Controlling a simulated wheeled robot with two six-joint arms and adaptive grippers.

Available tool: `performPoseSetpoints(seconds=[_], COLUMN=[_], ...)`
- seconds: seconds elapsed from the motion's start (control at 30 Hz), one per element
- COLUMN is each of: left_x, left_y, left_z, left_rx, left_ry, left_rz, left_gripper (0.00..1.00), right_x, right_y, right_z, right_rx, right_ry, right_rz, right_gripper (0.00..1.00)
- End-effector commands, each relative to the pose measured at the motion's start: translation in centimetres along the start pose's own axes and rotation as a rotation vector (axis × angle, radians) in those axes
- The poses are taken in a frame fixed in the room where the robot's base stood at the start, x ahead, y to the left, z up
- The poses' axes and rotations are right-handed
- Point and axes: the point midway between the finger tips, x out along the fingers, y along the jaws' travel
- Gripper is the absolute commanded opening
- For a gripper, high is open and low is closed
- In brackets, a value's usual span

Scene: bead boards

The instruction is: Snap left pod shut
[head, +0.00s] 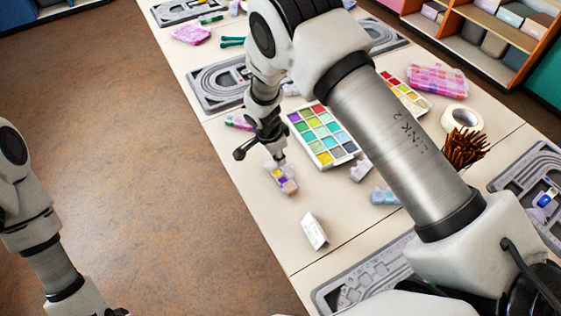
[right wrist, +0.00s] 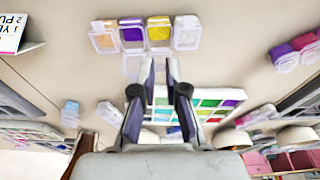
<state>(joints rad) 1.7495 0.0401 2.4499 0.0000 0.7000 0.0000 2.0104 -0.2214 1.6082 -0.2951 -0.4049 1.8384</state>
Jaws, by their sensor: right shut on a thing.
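A strip of small clear pods (head: 288,187) lies on the table. In the right wrist view the pod strip (right wrist: 132,35) shows orange, purple and yellow contents, with a pale, empty-looking pod at its right end. My right gripper (head: 281,160) is at the strip's far end in the head view. In the right wrist view its fingertips (right wrist: 160,64) are just below the purple and yellow pods, shut on a part of the strip; what exactly lies between them is blurred. A faint clear flap shows beside the left finger. My left gripper is out of view.
A white card (head: 314,231) stands near the strip. A tray of coloured beads (head: 320,137) lies beside my right gripper. Small pale pods (head: 361,170), a tape roll (head: 462,118) and brown sticks (head: 466,149) are to the right. Bare table lies between the strip and card.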

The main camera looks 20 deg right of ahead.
Motion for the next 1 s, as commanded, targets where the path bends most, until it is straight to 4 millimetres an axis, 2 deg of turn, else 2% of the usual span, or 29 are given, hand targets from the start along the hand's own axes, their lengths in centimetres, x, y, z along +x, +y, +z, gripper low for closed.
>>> performPoseSetpoints(seconds=[0.1,0.47,0.5,0.83,1.0], left_x=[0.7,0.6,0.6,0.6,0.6], left_y=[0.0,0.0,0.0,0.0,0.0], left_z=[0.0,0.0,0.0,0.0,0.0], left_rx=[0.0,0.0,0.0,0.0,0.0], left_ry=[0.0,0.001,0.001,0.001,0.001], left_rz=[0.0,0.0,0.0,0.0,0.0], left_gripper=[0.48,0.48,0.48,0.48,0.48], right_x=[0.2,0.1,0.1,-0.2,-2.6], right_y=[0.1,0.2,0.2,0.1,-0.1], right_z=[0.2,0.2,0.2,0.1,0.1], right_rx=[0.0,0.0,0.0,0.001,0.001], right_ry=[0.015,0.018,0.018,0.018,0.019], right_rz=[0.003,0.005,0.005,0.003,-0.001], right_gripper=[0.0,0.0,0.24,0.24,0.24])
